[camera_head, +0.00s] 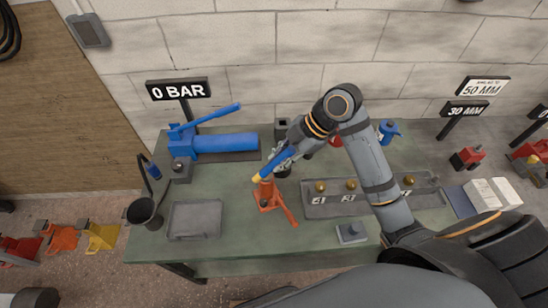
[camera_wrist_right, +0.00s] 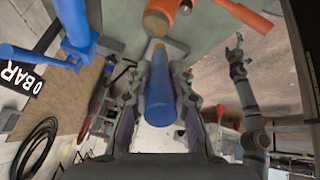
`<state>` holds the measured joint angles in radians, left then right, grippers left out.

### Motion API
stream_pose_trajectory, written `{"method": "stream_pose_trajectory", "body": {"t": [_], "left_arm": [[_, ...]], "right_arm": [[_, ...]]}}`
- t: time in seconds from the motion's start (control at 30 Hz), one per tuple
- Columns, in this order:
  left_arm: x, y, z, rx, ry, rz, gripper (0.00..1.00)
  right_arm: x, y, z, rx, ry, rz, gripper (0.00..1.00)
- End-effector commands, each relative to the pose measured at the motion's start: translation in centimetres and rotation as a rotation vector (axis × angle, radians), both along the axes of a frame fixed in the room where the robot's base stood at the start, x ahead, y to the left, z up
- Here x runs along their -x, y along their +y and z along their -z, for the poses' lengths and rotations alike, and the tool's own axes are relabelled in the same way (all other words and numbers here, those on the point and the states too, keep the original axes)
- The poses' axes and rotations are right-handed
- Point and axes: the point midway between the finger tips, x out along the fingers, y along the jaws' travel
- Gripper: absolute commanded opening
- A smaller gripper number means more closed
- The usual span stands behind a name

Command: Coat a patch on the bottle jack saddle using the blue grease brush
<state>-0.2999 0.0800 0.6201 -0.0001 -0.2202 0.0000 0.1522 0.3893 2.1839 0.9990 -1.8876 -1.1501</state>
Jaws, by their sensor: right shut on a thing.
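The blue grease brush (camera_head: 278,163) has a blue handle and a yellow tip. My right gripper (camera_head: 284,154) is shut on its handle. The brush slants down left, its tip at the top of the orange bottle jack (camera_head: 267,193) on the bench. In the right wrist view the brush (camera_wrist_right: 160,92) lies between the fingers, pointing at the round brownish saddle (camera_wrist_right: 157,22). The tip looks close to the saddle's edge; I cannot tell whether they touch. A grey arm of mine, its gripper (camera_wrist_right: 236,46) small, shows at right in that view; its jaw state is unclear.
A blue press (camera_head: 225,143) stands at the back left of the green bench (camera_head: 240,245). A dark cup (camera_head: 144,212) and grey tray (camera_head: 195,220) are at left. A grey rack (camera_head: 330,209) with brass knobs lies right of the jack. The front middle is clear.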

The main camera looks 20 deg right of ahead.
Motion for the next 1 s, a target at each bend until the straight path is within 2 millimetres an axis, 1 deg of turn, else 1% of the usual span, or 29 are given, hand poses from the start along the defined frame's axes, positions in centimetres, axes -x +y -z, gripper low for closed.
{"method": "stream_pose_trajectory", "body": {"t": [0.03,0.1,0.3,0.5,0.6,0.9,1.0], "left_arm": [[0.0,0.0,-0.3,0.0,0.0,0.0,0.98],[0.0,0.0,-0.4,0.0,0.0,0.0,0.98],[0.0,0.0,-0.5,0.0,0.0,0.0,0.98],[0.0,0.0,-1.3,-0.001,0.0,0.0,0.98],[0.0,0.0,-1.4,-0.001,0.0,0.0,0.98],[0.0,0.0,-1.4,0.0,0.0,0.0,0.98],[0.0,0.0,-1.7,0.0,0.0,0.0,0.98]], "right_arm": [[0.0,-0.5,-0.1,0.005,0.002,0.002,0.0],[0.0,-0.8,-0.1,0.002,0.003,0.001,0.0],[0.0,-1.1,-0.1,-0.001,0.003,0.0,0.0],[0.1,-3.0,0.0,0.004,0.003,0.001,0.0],[0.1,-3.6,0.0,0.002,0.004,0.002,0.0],[0.1,-3.7,0.1,-0.002,0.002,0.002,0.0],[0.1,-3.7,-0.3,-0.002,0.001,0.001,0.0]]}}
